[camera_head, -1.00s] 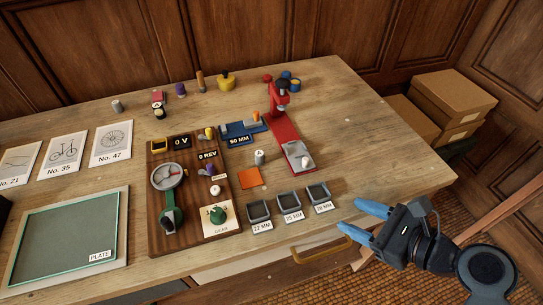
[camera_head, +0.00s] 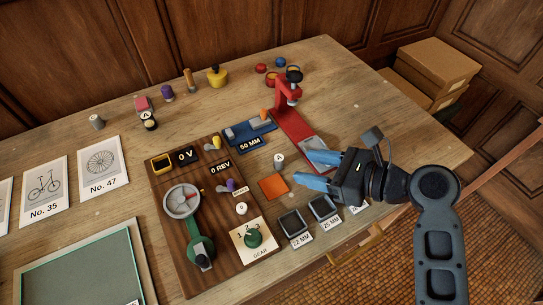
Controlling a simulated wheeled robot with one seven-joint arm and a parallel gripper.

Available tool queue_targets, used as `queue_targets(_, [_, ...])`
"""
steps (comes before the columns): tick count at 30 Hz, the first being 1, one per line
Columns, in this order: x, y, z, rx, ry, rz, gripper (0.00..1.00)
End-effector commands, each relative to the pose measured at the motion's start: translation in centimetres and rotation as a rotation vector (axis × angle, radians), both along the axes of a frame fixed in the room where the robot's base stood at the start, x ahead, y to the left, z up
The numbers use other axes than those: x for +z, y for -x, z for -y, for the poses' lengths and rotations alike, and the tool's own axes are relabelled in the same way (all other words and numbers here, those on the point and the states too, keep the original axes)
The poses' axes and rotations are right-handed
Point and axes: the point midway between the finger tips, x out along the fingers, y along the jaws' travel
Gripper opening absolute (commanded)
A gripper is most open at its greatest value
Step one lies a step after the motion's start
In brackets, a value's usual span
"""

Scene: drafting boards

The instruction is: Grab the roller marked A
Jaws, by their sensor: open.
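A small grey roller with a white A tag (camera_head: 279,164) stands upright on the wooden table, just behind an orange square. My gripper (camera_head: 297,165) is open, its two blue fingers pointing left toward this roller. The roller is just beyond the fingertips, and nothing is between the fingers that I can make out. A second A tag shows on a dark and red item (camera_head: 146,117) at the back left; its exact shape is too small to tell.
A red press (camera_head: 292,112) stands just behind my gripper, its base partly hidden by the fingers. The orange square (camera_head: 274,187) and labelled grey trays (camera_head: 293,222) lie in front. A wooden board with a crank and dial (camera_head: 182,235) is to the left.

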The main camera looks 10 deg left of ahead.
Motion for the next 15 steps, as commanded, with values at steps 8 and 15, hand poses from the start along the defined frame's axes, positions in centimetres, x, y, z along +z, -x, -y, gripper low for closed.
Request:
queue_targets(8, [-1.2,-1.5,-2.6,0.003,-0.002,0.001,0.53])
queue_targets(15, [-2.5,-2.9,-4.9,0.002,0.0,-0.001,0.53])
